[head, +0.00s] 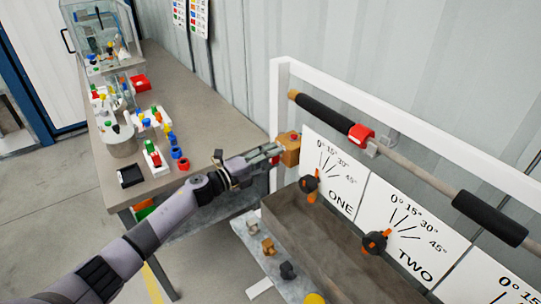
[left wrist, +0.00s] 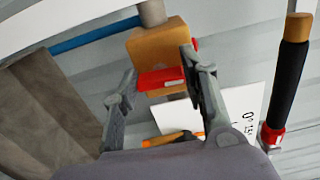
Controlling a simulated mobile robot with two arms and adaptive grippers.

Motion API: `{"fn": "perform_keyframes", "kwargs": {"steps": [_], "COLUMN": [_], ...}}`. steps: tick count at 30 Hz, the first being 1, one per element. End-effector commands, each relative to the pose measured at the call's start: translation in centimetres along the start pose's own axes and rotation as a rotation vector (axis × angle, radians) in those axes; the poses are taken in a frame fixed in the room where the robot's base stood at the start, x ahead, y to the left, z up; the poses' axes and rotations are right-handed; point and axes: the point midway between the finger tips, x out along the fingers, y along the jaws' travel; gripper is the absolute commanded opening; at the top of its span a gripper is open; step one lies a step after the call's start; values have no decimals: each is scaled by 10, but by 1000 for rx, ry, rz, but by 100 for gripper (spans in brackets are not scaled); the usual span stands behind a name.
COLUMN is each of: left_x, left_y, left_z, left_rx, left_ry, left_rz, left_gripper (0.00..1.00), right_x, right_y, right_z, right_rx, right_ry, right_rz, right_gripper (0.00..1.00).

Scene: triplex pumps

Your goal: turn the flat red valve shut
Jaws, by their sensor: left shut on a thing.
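The flat red valve handle (left wrist: 160,79) lies across the front of a brass-coloured valve block (left wrist: 155,45) in the left wrist view. The block (head: 290,152) also shows in the head view, beside the white frame's post. My left gripper (left wrist: 162,72) has one finger at each end of the red handle and is shut on it. In the head view, the left gripper (head: 279,150) reaches the block from the left, and its fingers hide part of the valve. My right gripper is not in view.
Dial panels marked ONE (head: 330,170) and TWO (head: 409,232) with black-and-orange knobs stand to the right. A pipe with black sleeves (head: 490,217) and a red clamp (head: 361,135) runs above them. A workbench (head: 190,95) with coloured parts stands at the left.

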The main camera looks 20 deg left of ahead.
Motion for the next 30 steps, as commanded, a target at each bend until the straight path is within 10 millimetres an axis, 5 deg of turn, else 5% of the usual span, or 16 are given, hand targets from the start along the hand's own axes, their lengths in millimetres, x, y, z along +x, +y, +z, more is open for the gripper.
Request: {"fn": "perform_keyframes", "kwargs": {"steps": [20,21,30], "left_x": [0,0,0], "left_y": [1,1,1], "left_z": [0,0,0], "left_rx": [-69,-69,-67], "left_ry": [-1,-1,0], "left_rz": [0,0,0], "left_gripper": [12,40,60], "right_x": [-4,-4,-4], "right_y": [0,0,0], "right_z": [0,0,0], "right_rx": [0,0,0], "right_ry": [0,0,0], "right_rz": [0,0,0], "right_gripper": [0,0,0]}}
